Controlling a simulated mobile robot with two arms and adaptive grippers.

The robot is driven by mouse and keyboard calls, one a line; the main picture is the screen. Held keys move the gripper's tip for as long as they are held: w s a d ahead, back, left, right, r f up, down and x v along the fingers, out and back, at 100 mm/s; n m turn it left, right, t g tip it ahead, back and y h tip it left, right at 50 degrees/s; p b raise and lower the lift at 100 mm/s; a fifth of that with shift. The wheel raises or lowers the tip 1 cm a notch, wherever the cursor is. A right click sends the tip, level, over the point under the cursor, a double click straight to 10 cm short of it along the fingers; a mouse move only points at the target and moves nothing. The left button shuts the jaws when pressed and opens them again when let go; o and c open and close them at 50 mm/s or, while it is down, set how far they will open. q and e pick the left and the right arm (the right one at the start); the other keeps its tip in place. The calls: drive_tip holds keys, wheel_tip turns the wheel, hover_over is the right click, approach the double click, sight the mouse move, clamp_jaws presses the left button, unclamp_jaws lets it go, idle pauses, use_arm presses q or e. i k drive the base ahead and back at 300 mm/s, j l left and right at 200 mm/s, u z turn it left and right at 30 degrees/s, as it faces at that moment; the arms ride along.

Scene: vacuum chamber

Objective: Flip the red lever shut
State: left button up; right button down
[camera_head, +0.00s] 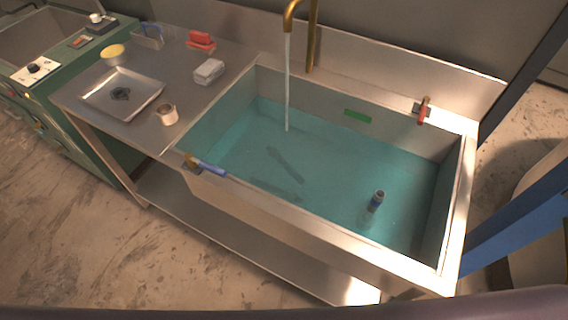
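The red lever (423,111) is mounted on the back right rim of the large metal sink (263,203). Its handle points down toward the basin, over the inner back wall. A brass tap (290,17) stands at the back of the sink, and a stream of water (287,85) runs from it into the basin. The basin holds blue-green water (330,163). Neither of my grippers is in view.
A blue-handled lever (208,167) sits on the front left rim. A small blue cylinder (376,200) is in the water. The left counter holds a square tray (98,97), a cup (167,114) and red blocks (201,41). A blue beam (515,222) crosses at right.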

sight(422, 108)
drive_tip(key=k+l, duration=0.15)
drive_tip(key=l, duration=0.2)
drive_tip(key=k+l+z, duration=0.1)
drive_tip(key=l, duration=0.2)
drive_tip(key=k+l+z, duration=0.1)
drive_tip(key=l, duration=0.25)
drive_tip(key=k+l, duration=0.2)
drive_tip(key=l, duration=0.15)
